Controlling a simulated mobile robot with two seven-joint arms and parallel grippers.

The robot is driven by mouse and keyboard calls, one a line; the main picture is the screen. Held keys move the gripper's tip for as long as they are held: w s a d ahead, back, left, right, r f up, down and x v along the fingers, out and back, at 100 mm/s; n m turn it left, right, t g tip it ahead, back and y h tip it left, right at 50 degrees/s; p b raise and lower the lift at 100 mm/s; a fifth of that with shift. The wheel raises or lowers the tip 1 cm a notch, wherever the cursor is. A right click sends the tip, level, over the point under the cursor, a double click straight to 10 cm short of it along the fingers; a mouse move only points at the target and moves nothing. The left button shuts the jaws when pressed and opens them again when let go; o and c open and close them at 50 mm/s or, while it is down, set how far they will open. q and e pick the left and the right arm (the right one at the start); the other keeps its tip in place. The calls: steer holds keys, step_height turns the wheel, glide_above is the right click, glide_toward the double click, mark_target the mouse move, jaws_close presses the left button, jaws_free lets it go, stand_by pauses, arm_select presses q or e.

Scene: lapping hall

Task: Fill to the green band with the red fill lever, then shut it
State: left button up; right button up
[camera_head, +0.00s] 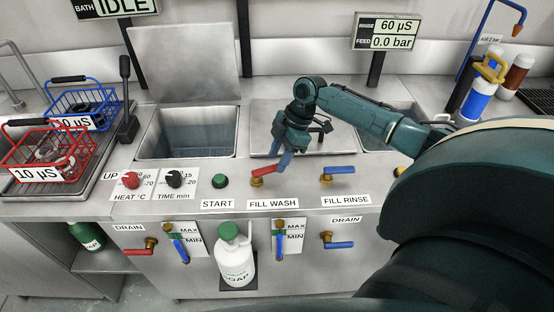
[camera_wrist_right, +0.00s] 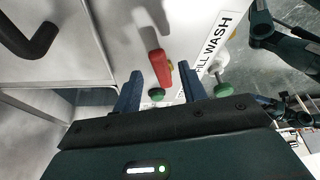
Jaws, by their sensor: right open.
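The red fill lever (camera_head: 263,172) sits on a brass valve above the FILL WASH label (camera_head: 272,203), its handle lying roughly sideways. My right gripper (camera_head: 282,160) is open just above and behind it. In the right wrist view, the red lever (camera_wrist_right: 159,66) shows ahead of the two blue fingers (camera_wrist_right: 158,90), in the gap between them; I cannot tell whether they touch it. A left gauge (camera_head: 182,244) and a right gauge (camera_head: 280,238) each carry MAX and MIN marks, a green band and a blue column. My left gripper is not seen.
The blue FILL RINSE lever (camera_head: 338,171) stands to the right. An open tank with liquid (camera_head: 186,146) lies behind the panel. A soap bottle (camera_head: 235,257) stands between the gauges. Drain levers, red (camera_head: 138,252) and blue (camera_head: 340,245), stick out from the front.

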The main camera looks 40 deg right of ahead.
steer(key=v, duration=1.1)
steer(key=shift+r+b, duration=0.3)
stand_by(0.7)
